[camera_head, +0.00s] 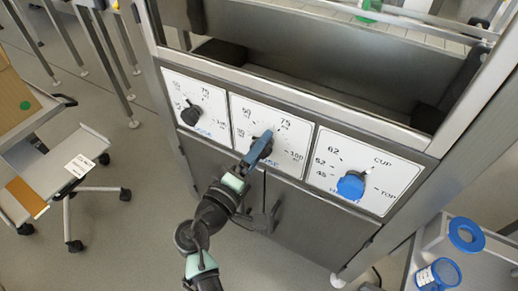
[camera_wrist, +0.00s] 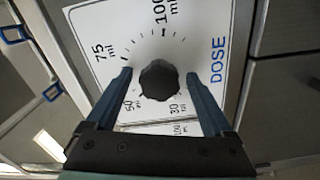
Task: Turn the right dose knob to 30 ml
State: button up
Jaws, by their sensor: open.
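The right dose knob (camera_wrist: 158,80) is black and ribbed, on a white dial marked 30, 50, 75 and 100 ml. In the wrist view it sits between the two blue fingers of my gripper (camera_wrist: 158,82). The fingers are open, one on each side of the knob, and I cannot tell whether they touch it. Its pointer direction is unclear. In the head view my gripper (camera_head: 263,145) is at the middle panel (camera_head: 296,128) and hides most of this knob. The left dose knob (camera_head: 190,114) is black, on the left panel.
A third panel to the right has a blue knob (camera_head: 351,185) with CUP and TOP marks. A dark handle (camera_head: 262,220) is below the middle panel. A trolley (camera_head: 75,165) is at the left.

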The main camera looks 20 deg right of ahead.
jog(key=p+v, duration=0.2)
jog(key=v, duration=1.1)
